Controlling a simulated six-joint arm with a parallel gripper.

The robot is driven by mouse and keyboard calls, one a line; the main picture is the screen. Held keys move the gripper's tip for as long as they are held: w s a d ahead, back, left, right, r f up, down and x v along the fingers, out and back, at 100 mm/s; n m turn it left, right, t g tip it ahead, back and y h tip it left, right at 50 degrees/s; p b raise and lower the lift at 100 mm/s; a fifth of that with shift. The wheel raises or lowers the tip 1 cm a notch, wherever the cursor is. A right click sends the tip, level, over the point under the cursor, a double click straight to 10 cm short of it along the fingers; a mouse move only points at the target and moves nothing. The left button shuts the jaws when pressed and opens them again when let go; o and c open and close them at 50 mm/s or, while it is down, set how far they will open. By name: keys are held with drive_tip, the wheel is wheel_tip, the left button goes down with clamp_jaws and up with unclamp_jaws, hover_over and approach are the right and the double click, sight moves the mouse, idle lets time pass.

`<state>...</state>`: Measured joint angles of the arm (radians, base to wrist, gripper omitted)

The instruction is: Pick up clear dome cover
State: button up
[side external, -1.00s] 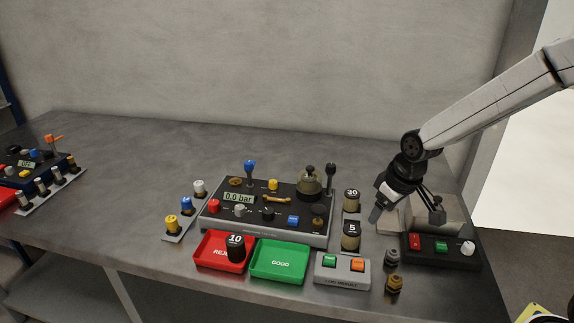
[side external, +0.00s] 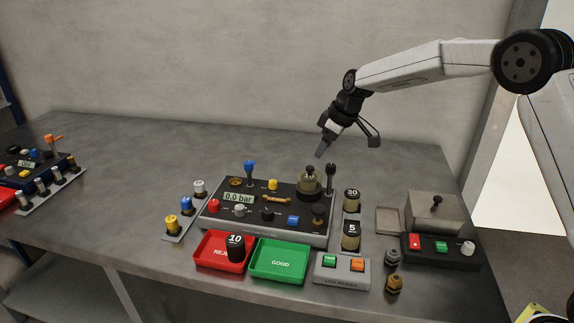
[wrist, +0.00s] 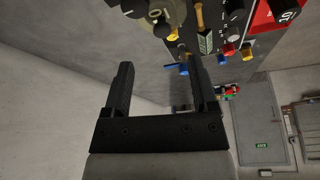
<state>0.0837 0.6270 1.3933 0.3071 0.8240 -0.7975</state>
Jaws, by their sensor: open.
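The clear dome cover (side external: 309,184) is a see-through olive-tinted dome with a dark knob on top. It sits at the back right of the black control panel (side external: 222,217). My gripper (side external: 348,150) is open and empty, in the air above and slightly right of the dome, apart from it. In the wrist view my gripper (wrist: 160,63) shows two spread black fingers with nothing between them. The dome (wrist: 150,12) is cut off at the top edge there, beyond the fingertips, with pale dial marks showing through or around it.
A black lever (side external: 330,177) stands close to the dome's right, and a blue-topped lever (side external: 250,170) stands further left. Two weights marked 30 (side external: 352,202) and 5 (side external: 351,237) stand right of the panel. A grey box (side external: 436,211) is at right. The bench behind the panel is clear.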

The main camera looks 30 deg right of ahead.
sight(310, 167)
drive_tip(key=shift+w, duration=0.15)
drive_tip(key=shift+x, duration=1.3)
drive_tip(key=shift+f, duration=0.1)
drive_tip(key=shift+a+x, duration=0.15)
drive_tip(key=shift+x, duration=1.1)
drive_tip(key=shift+a+x, duration=0.15)
drive_tip(key=shift+x, duration=1.1)
clamp_jaws()
